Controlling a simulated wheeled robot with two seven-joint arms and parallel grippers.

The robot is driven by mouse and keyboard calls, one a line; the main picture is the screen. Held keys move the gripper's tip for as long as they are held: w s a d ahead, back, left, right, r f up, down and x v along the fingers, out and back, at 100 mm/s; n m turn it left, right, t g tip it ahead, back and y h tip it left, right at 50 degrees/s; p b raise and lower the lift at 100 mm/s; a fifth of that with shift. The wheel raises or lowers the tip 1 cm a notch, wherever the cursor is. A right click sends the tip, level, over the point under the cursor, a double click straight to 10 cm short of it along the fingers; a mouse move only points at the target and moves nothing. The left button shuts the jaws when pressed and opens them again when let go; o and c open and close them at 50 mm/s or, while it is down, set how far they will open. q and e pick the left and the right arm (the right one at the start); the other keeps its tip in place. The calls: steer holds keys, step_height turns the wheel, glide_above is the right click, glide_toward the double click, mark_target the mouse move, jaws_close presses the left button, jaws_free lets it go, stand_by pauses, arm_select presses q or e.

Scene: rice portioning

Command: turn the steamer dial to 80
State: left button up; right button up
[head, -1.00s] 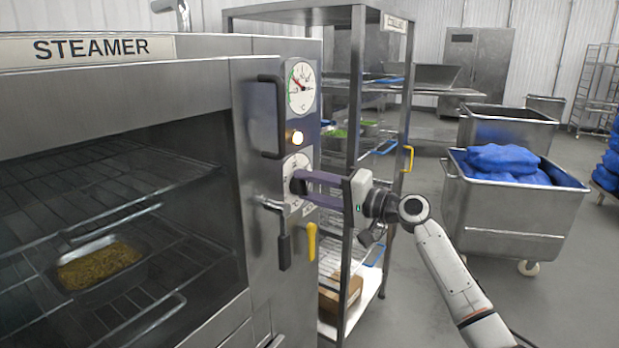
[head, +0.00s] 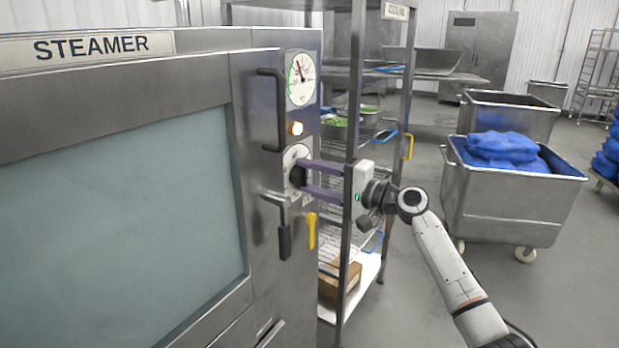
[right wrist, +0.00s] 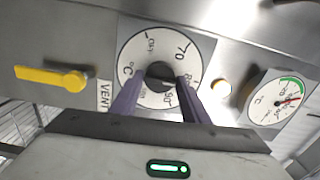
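The steamer dial (head: 297,160) is a white disc with a dark knob on the steamer's front panel, below the lit lamp. In the right wrist view its face (right wrist: 150,48) shows "70", with further numbers near the right finger; the pointer is hard to make out. My right gripper (head: 299,177) has its two purple fingers on either side of the dark knob (right wrist: 160,74) and appears shut on it. The fingers hide part of the dial. The round gauge (head: 300,79) above has its needle pointing up, slightly left. My left gripper is not in view.
The steamer's window (head: 120,200) is opaque grey-green. A black handle (head: 285,240) and yellow lever (head: 311,230) hang below the dial; another handle (head: 270,110) is beside the gauge. A rack (head: 355,110) stands close behind my gripper. A cart (head: 510,205) holds blue bags.

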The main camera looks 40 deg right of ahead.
steer(key=shift+o, duration=1.1)
steer(key=shift+s+d+f, duration=0.1)
steer(key=shift+s, duration=0.1)
steer(key=b+v, duration=0.2)
steer(key=v, duration=0.8)
